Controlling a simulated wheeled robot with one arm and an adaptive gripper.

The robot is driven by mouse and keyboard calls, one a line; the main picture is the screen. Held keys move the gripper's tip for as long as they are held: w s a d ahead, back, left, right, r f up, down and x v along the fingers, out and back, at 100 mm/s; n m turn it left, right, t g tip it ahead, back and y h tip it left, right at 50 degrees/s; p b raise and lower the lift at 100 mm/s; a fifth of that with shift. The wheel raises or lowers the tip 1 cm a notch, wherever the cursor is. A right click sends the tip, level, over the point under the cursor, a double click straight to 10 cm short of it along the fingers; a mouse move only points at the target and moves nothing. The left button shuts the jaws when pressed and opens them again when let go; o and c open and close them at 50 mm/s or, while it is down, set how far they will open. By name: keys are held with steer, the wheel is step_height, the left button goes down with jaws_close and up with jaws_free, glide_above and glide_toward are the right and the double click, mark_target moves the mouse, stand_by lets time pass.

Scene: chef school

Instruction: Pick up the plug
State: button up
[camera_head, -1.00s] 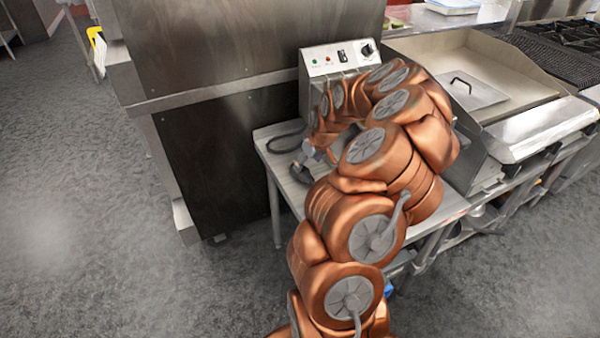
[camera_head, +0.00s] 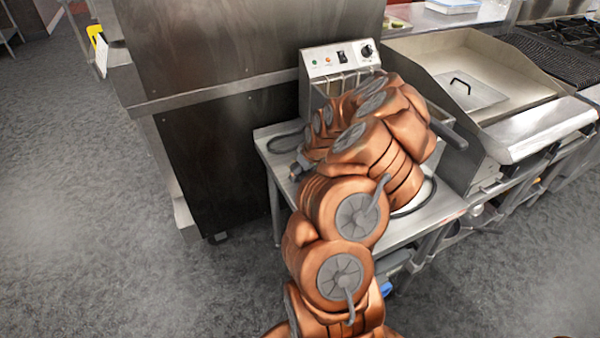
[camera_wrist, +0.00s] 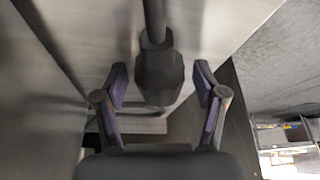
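In the wrist view the black plug (camera_wrist: 159,70) is between the two fingers of my gripper (camera_wrist: 161,78), with its thick cord running up out of the picture. The fingers are open, and a gap shows on each side of the plug. The plug is in front of a pale metal surface; I cannot tell whether it touches it. In the head view my gripper (camera_head: 297,170) is low over the left part of the steel table (camera_head: 268,134), mostly hidden by my arm. I cannot make out the plug there.
A fryer (camera_head: 338,60) with a control panel stands at the back of the table. A dark cord (camera_head: 284,141) lies at the table's left. A tall steel cabinet (camera_head: 215,150) borders the left side, and a griddle (camera_head: 500,85) stands to the right. The floor at left is clear.

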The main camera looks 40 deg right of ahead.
steer(key=c, duration=1.1)
steer(key=shift+r, duration=0.1)
